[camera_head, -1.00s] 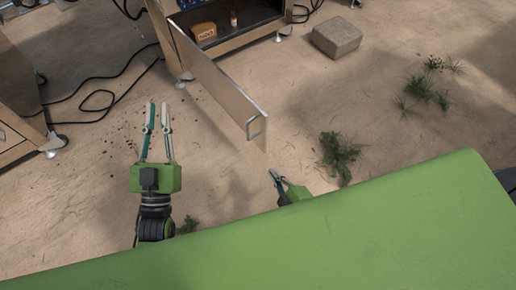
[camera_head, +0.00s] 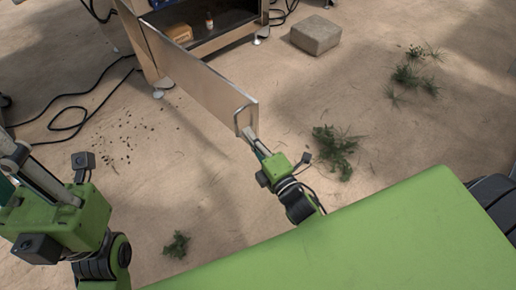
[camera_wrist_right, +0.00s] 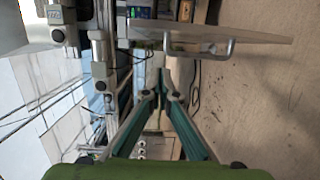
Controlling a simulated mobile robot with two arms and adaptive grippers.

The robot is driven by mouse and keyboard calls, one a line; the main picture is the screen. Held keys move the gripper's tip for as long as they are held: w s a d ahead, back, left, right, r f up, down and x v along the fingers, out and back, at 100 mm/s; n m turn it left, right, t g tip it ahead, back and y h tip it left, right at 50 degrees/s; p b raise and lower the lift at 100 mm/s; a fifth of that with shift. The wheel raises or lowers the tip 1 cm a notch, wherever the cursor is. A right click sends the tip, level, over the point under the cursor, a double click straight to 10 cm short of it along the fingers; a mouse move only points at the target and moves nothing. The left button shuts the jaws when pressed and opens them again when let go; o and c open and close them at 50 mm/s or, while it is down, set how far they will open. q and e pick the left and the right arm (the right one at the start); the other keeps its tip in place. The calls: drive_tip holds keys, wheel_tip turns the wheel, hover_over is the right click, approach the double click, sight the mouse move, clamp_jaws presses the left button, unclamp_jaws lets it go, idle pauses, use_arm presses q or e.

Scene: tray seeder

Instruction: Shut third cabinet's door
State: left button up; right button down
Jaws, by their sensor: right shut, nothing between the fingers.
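The cabinet door (camera_head: 195,80) is a flat pale panel standing wide open in the head view, reaching from the cabinet (camera_head: 215,40) toward me. Its metal handle (camera_head: 238,121) is at the near end; the handle also shows in the right wrist view (camera_wrist_right: 183,43). My right gripper (camera_head: 248,134) is shut and empty, its tips close by the handle. In the right wrist view, the closed tips (camera_wrist_right: 160,78) are just below the handle; I cannot tell if they touch it. My left gripper (camera_head: 12,160) is at the left edge, well away from the door, its fingertips partly cut off.
A grey block (camera_head: 316,36) lies on the floor right of the cabinet. Green plants (camera_head: 334,148) grow to the right of the door. A black cable (camera_head: 75,115) lies at left. An orange box (camera_head: 179,33) and a small bottle (camera_head: 209,20) are inside the cabinet.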

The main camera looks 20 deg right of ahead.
drive_tip(key=shift+w+d+b, duration=0.45)
drive_tip(key=shift+w+d, duration=0.35)
drive_tip(key=shift+w, duration=0.3)
drive_tip(key=shift+w+d+b, duration=0.4)
drive_tip(key=shift+w+d, duration=0.4)
drive_tip(key=shift+w, duration=0.3)
